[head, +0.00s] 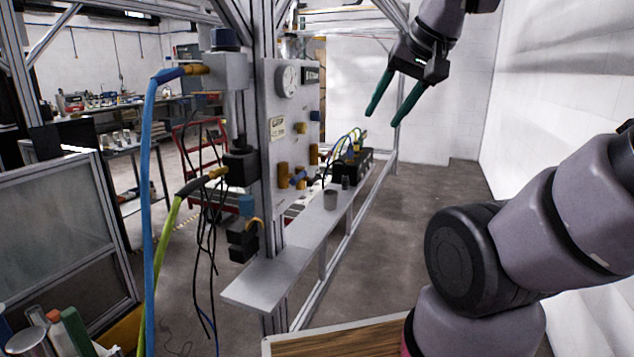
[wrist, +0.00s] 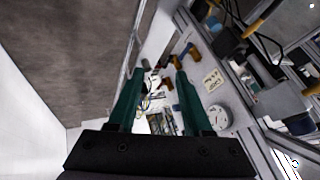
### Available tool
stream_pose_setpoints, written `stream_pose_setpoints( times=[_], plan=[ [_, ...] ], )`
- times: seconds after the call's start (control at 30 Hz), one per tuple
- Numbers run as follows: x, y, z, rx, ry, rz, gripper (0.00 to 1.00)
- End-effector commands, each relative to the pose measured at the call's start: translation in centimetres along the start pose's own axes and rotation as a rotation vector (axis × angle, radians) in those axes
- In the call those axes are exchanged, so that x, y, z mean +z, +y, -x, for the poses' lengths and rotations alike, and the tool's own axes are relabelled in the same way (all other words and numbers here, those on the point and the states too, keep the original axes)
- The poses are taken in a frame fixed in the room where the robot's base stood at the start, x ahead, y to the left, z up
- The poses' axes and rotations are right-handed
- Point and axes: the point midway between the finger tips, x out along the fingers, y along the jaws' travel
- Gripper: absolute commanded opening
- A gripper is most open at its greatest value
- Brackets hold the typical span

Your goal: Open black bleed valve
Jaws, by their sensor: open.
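My gripper (head: 385,119) is open and empty, its two green fingers pointing down and left in the head view. It hangs in the air to the right of the pale valve panel (head: 275,155), apart from it. The panel carries a round gauge (head: 287,81) and several brass and blue fittings. I cannot tell for sure which part is the black bleed valve. Black blocks (head: 240,167) sit on the post left of the panel, with another black fitting (head: 242,243) lower down. In the wrist view, the panel and gauge (wrist: 220,117) show right of my gripper (wrist: 160,71).
A grey shelf (head: 268,278) runs below the panel, bearing a black box (head: 350,163) with yellow and blue cables. A blue hose (head: 148,190), a green hose (head: 166,250) and black cables hang at the left. Floor right of the frame is clear.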

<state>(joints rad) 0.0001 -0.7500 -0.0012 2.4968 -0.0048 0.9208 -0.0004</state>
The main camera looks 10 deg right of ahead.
Motion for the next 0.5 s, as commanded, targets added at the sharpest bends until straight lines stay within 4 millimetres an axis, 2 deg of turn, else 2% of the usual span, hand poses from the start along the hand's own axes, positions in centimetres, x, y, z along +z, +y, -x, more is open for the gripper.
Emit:
stream_pose_setpoints(
  times=[0.23,0.27,0.3,0.4,0.5],
  plan=[
    [0.0,0.0,0.0,0.000,0.000,0.000,0.50],
    [0.0,0.0,0.0,0.000,0.000,0.000,0.54],
    [0.0,0.0,0.0,0.000,-0.001,-0.001,0.63],
    [0.1,-0.1,-0.5,-0.002,-0.033,-0.034,0.63],
    [0.4,-0.3,-1.9,-0.006,-0.129,-0.133,0.63]
  ],
)
